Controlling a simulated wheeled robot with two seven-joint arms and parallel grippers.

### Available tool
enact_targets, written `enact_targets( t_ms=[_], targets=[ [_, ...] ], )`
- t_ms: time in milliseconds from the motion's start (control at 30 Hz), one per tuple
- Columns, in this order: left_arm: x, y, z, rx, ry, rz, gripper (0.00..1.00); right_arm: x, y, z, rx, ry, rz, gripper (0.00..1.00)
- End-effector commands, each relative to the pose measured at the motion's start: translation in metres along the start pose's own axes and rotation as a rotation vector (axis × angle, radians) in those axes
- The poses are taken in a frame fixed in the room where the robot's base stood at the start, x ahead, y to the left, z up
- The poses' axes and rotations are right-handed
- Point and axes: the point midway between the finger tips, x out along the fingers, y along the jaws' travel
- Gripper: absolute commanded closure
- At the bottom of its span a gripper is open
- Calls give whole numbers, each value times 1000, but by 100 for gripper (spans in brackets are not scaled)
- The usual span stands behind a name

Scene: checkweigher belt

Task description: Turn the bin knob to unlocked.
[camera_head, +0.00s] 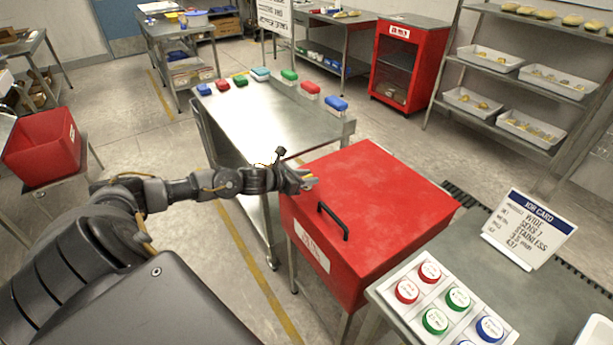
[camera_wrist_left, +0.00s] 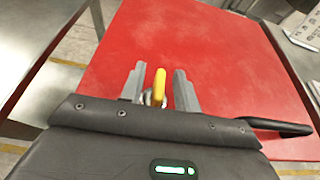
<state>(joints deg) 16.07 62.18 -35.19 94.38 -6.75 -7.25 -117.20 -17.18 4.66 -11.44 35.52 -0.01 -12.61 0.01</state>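The red bin (camera_head: 375,205) stands right of centre in the head view, with a black handle (camera_head: 333,221) on its lid and a white label on its front. Its lid (camera_wrist_left: 215,50) fills much of the left wrist view. The yellow knob (camera_wrist_left: 159,84) shows there over the lid, on a small metal piece. My left gripper (camera_wrist_left: 158,90) has one grey finger on each side of the knob, with a visible gap to both. In the head view the left gripper (camera_head: 302,180) is at the bin's back left edge. My right gripper is out of view.
A steel table (camera_head: 265,115) with several coloured blocks stands behind the bin. A job card (camera_head: 528,230) and a panel of coloured round pieces (camera_head: 448,305) are on the bench at right. A red tub (camera_head: 42,147) stands at far left. Floor is clear left of the bin.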

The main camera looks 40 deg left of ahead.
Motion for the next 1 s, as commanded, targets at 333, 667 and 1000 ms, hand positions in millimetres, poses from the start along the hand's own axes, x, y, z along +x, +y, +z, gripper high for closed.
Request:
enact_targets(
  t_ms=[333,667,1000],
  targets=[
    [0,0,0,0,-1,0,90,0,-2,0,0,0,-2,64],
    [-1,0,0,-3,-1,6,100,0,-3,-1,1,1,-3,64],
    [0,-1,0,-59,-3,136,100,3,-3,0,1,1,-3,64]
  ],
)
